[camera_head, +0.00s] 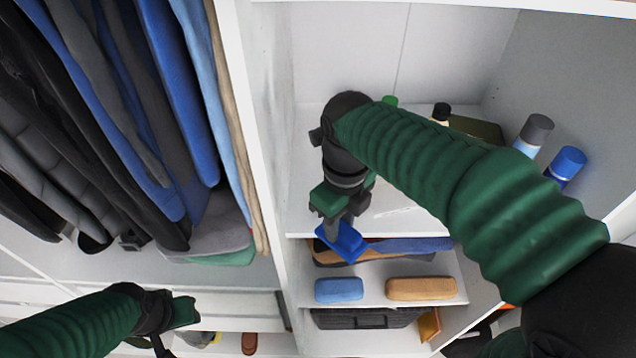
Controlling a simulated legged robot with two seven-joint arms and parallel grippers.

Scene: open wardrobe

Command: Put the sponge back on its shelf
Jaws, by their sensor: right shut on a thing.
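My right gripper (341,226) is shut on a flat blue piece, which I take to be the sponge (350,245). The gripper points down and holds the sponge, tilted, in front of the edge of the wide white shelf (400,213). Behind and below the sponge is a lower shelf with folded dark and blue cloth-like items (405,246). The gripper hides part of the sponge. My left gripper (162,343) is at the bottom left, away from the shelves; its fingers are mostly cut off by the frame edge.
A blue case (339,289) and a tan case (421,288) lie on a shelf below, above a black case (365,318). A grey-capped can (534,135) and a blue-capped can (566,166) stand on the wide shelf. Hanging clothes (120,110) fill the left; a white divider (262,150) stands between.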

